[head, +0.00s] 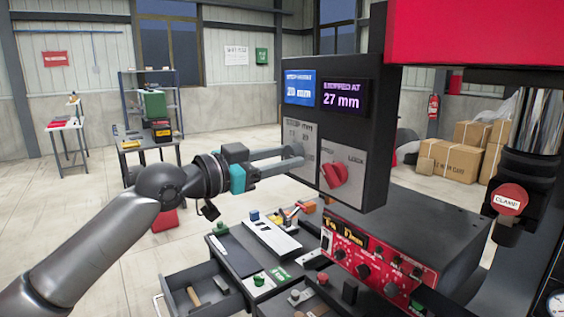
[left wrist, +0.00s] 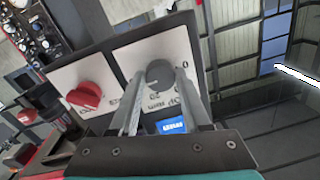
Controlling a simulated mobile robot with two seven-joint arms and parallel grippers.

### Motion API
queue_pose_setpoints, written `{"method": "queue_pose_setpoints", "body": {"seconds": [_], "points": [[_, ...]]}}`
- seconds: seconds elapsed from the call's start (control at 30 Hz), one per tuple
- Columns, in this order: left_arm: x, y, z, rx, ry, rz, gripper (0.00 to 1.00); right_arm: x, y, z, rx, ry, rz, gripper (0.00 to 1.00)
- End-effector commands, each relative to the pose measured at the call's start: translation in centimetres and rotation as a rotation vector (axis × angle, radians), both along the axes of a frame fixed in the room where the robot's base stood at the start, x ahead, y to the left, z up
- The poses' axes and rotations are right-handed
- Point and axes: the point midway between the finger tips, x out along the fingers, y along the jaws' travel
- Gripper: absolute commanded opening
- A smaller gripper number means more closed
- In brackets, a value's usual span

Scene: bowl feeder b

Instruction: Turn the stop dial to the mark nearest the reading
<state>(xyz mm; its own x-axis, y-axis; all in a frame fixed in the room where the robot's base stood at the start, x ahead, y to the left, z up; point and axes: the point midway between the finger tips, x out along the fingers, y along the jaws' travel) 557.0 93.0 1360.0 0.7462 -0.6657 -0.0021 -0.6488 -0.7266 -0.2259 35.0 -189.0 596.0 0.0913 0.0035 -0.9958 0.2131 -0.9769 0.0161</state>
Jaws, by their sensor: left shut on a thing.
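The grey stop dial (left wrist: 159,75) sits on a pale plate with printed numbers in the left wrist view; in the head view my fingers hide it. My left gripper (head: 294,156) reaches the plate from the left, its two fingers shut on the dial's sides. A blue screen (head: 300,88) above the plate appears to read 20 mm. The purple screen (head: 342,97) beside it reads 27 mm. The dial's pointer mark is too small to read surely. My right gripper is not in view.
A red lock knob (head: 334,174) stands on the neighbouring plate, close right of the dial; it also shows in the left wrist view (left wrist: 85,95). Below are a red control panel (head: 370,258) and an open drawer (head: 205,296).

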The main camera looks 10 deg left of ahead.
Motion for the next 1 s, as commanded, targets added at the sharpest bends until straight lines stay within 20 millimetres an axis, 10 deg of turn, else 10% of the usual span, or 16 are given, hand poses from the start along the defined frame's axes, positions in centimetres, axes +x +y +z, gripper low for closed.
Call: {"method": "queue_pose_setpoints", "body": {"seconds": [0.63, 0.67, 1.0], "points": [[0.03, 0.05, -0.05, 0.038, -0.036, 0.001, 0.00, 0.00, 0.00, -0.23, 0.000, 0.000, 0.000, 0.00], [0.03, 0.05, -0.05, 0.038, -0.036, 0.001, 0.49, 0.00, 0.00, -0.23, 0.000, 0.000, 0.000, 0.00], [0.02, 0.03, -0.02, 0.036, -0.035, 0.000, 0.77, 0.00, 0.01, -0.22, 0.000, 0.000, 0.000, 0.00]]}}
